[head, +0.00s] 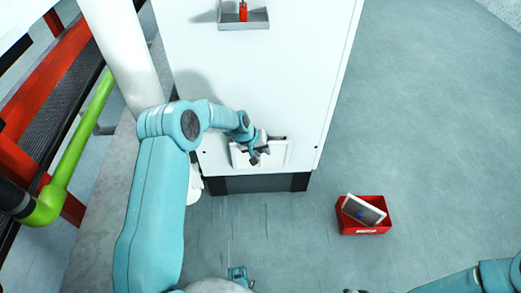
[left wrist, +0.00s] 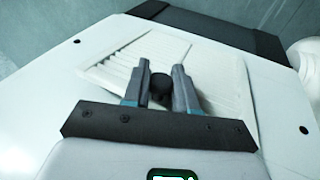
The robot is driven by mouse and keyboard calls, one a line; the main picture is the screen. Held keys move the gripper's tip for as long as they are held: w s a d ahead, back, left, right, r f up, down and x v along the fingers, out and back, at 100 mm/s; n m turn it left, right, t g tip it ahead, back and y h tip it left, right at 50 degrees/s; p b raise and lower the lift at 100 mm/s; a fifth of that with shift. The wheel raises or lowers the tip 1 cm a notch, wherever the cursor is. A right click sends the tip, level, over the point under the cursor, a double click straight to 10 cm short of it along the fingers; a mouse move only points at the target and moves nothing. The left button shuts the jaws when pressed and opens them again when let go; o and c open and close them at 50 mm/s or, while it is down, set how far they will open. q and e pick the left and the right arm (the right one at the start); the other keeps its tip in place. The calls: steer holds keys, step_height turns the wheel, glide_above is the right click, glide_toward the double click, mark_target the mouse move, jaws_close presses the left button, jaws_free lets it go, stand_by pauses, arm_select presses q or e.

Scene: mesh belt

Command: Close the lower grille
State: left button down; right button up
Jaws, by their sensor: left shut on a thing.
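The lower grille (head: 279,155) is a pale slatted panel low on the front of a white cabinet (head: 275,75). In the left wrist view, the slatted panel (left wrist: 120,68) seems to sit at an angle to the pale opening beside it; how far it stands out is hard to tell. My left gripper (head: 257,153) is at the grille and partly covers it. In the left wrist view, its fingers (left wrist: 160,88) are shut on a round black knob (left wrist: 160,84) in front of the grille. My right gripper barely shows at the bottom edge of the head view.
A red bin (head: 365,230) holding a pale framed panel (head: 363,210) stands on the floor to the right. A grey tray (head: 244,20) with a red item is higher on the cabinet. A green pipe (head: 75,150) and red frame are left.

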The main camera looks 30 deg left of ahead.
arm_select(q)
steer(key=shift+w+a, duration=0.2)
steer(key=shift+a, duration=0.05)
arm_select(e)
steer(key=shift+w+a+r, duration=0.1)
steer(key=shift+w+a, duration=0.1)
steer(key=shift+w, duration=0.2)
arm_select(q)
steer(key=c, duration=1.2)
jaws_free()
steer(key=shift+r, duration=0.1)
steer(key=shift+d, duration=0.1)
